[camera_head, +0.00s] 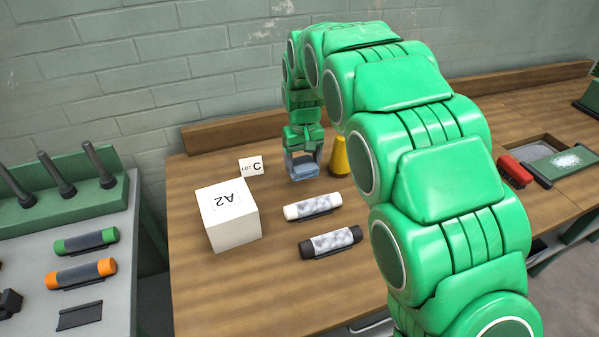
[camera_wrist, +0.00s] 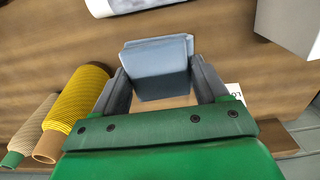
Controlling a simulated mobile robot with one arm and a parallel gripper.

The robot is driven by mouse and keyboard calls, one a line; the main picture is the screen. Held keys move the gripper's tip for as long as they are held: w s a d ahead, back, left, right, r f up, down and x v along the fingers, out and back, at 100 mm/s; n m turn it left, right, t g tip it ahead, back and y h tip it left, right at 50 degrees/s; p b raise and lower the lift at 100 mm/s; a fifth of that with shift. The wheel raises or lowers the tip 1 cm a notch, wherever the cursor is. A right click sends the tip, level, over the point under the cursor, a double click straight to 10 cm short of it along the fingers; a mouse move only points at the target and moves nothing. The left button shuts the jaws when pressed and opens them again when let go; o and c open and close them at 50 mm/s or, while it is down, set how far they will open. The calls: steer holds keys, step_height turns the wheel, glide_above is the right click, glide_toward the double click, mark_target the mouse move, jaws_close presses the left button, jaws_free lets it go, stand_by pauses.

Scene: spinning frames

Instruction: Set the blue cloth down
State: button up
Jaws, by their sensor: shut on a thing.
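The blue cloth (camera_head: 305,170) is a small folded light-blue block, held between the fingers of my gripper (camera_head: 303,163). In the wrist view the cloth (camera_wrist: 158,66) sits between both grey fingers of my gripper (camera_wrist: 160,78), with the brown wooden table behind it. In the head view the cloth is low over the table, near the back; whether it touches the wood I cannot tell.
A yellow cone (camera_head: 338,158) stands close right of my gripper; the wrist view shows it as a yellow thread spool (camera_wrist: 80,100) beside a beige one (camera_wrist: 35,125). The LOT C card (camera_head: 251,166), white A2 box (camera_head: 229,228), white-ended roll (camera_head: 312,206) and black-ended roll (camera_head: 330,241) are nearby. Front-left wood is clear.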

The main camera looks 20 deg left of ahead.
mark_target(299, 164)
steer(key=shift+w+a+f, duration=0.45)
steer(key=shift+w+f, duration=0.1)
steer(key=shift+f, duration=0.3)
steer(key=shift+w+a+f, duration=0.4)
steer(key=shift+w+f, duration=0.2)
steer(key=shift+f, duration=0.25)
steer(key=shift+w+a+f, duration=0.45)
steer(key=shift+w+f, duration=0.1)
steer(key=shift+f, duration=1.85)
steer(key=o, duration=1)
steer(key=shift+f, duration=0.1)
steer(key=shift+o, duration=0.2)
step_height(299, 164, up, 12)
